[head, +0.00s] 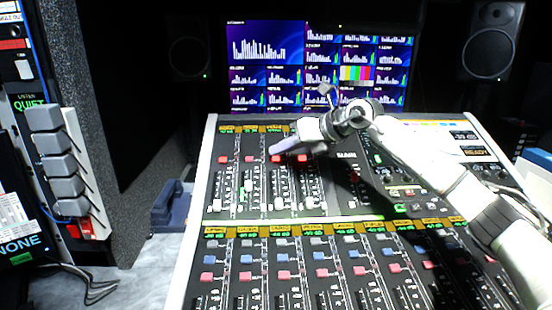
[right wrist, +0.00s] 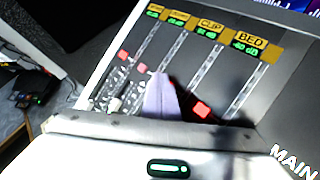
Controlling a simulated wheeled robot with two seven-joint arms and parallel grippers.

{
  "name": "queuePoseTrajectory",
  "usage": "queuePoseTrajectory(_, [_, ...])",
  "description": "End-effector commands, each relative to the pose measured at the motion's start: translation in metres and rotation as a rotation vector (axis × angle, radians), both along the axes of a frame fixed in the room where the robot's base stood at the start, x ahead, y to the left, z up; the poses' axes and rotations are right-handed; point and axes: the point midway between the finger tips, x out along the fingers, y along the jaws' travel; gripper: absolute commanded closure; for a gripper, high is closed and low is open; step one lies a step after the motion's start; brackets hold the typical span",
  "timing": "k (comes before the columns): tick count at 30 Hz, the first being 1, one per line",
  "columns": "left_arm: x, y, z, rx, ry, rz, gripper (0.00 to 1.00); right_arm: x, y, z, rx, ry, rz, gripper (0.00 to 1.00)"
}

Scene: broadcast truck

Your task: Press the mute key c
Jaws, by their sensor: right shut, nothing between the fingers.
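The mixing console has a row of red keys in its upper bank, under yellow channel labels. The left red key (head: 222,159) and the second red key (head: 250,159) show in the head view. The right wrist view shows a red key beside the fingers (right wrist: 201,109), under the BED strip. The key of the CLIP strip is mostly hidden by my fingers. No letter c is legible on any key. My right gripper (head: 273,150) is shut and empty, its lilac fingertips (right wrist: 160,76) over the CLIP strip. I cannot tell whether they touch. My left gripper is out of view.
White fader caps (head: 246,186) stand below the red keys. A lower bank has blue keys (head: 247,258) and more red keys. Behind the console is a monitor wall (head: 265,60); a speaker (head: 492,40) stands at the right. A panel with grey levers (head: 62,165) is at the left.

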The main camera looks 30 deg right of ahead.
Motion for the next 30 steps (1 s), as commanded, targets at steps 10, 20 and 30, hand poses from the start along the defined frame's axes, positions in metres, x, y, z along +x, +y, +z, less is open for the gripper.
queuePoseTrajectory(10, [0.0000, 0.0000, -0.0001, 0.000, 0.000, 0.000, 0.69, 0.0005, -0.0003, -0.0018, 0.000, 0.000, 0.000, 1.00])
queuePoseTrajectory(20, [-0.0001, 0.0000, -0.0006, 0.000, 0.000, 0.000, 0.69, 0.0019, -0.0010, -0.0055, 0.001, 0.000, -0.001, 1.00])
queuePoseTrajectory(30, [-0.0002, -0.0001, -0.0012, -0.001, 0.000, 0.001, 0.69, 0.0032, -0.0018, -0.0092, 0.001, 0.000, -0.001, 1.00])
